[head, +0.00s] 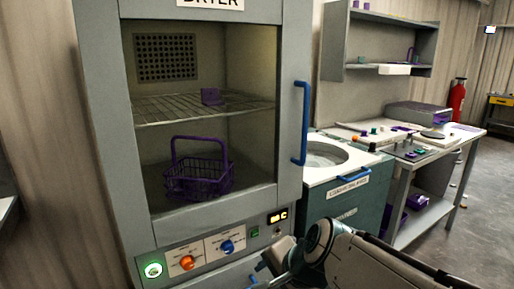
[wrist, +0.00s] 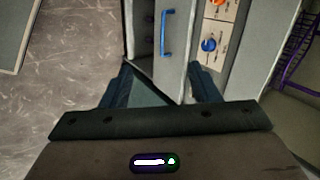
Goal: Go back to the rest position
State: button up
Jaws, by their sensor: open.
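My gripper (wrist: 160,88) is open in the wrist view, its two dark fingers apart. Nothing shows clearly held between them. In the head view my gripper (head: 278,262) is low in front of the dryer, at the lower right of its control panel. A blue handle (wrist: 166,33) on a grey front lies ahead of the fingers in the wrist view, apart from them.
The dryer (head: 97,120) holds a purple basket (head: 198,181) below a wire shelf (head: 180,109) with a small purple piece. A blue door handle (head: 301,122) stands out at its right. A round-topped machine (head: 335,198) and a bench (head: 440,160) stand further right.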

jog(key=s+d+r+n+g+h+p, duration=0.2)
jog(key=s+d+r+n+h+p, duration=0.2)
jog(key=s+d+r+n+p, duration=0.3)
jog(key=d+n+p, duration=0.2)
jog(key=d+p, duration=0.1)
jog(key=d, duration=0.1)
jog(key=shift+s+d+r+n+g+p, duration=0.25)
jog(key=shift+d+r+n+g+p, duration=0.15)
dwell(1.2)
